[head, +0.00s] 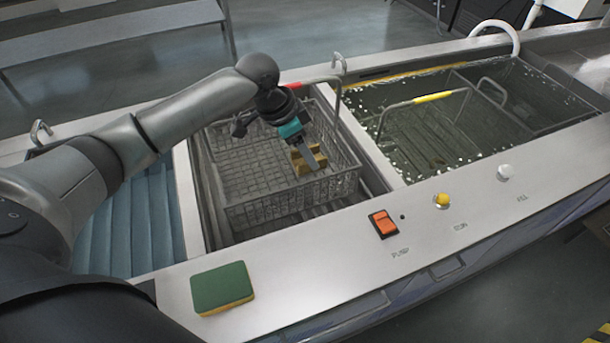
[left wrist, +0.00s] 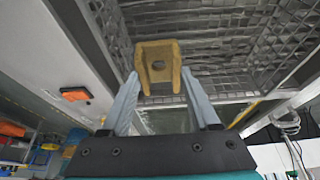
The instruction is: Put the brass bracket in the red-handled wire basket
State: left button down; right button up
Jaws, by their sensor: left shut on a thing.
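The brass bracket (head: 318,157) is a small golden U-shaped piece with a hole, seen clearly in the left wrist view (left wrist: 158,62). My left gripper (head: 307,157) is shut on it, one finger on each side; these fingers show in the left wrist view (left wrist: 161,85). The bracket is over the inside of the red-handled wire basket (head: 262,214), near its right side in the head view. I cannot tell its exact height above the mesh floor. The basket's red grip (head: 292,85) is at its back, partly behind my arm. My right gripper is not in view.
A second basket with a yellow grip (head: 433,97) sits in the liquid-filled tank to the right. A blue ribbed area (head: 120,225) lies left. The front rim bears a green sponge (head: 222,287), an orange switch (head: 383,222) and two knobs.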

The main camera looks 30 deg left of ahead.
aim_at(306, 173)
pick_arm(q)
notch_tip(306, 173, down, 3)
jog(key=shift+w+r, duration=0.1)
notch_tip(306, 173, down, 4)
jog(key=shift+f+b, duration=0.1)
jog(key=shift+b, duration=0.7)
jog(key=shift+f, duration=0.2)
jog(key=shift+c, duration=0.6)
grip_release()
jog(key=p+v, duration=0.3)
jog(key=v, duration=0.9)
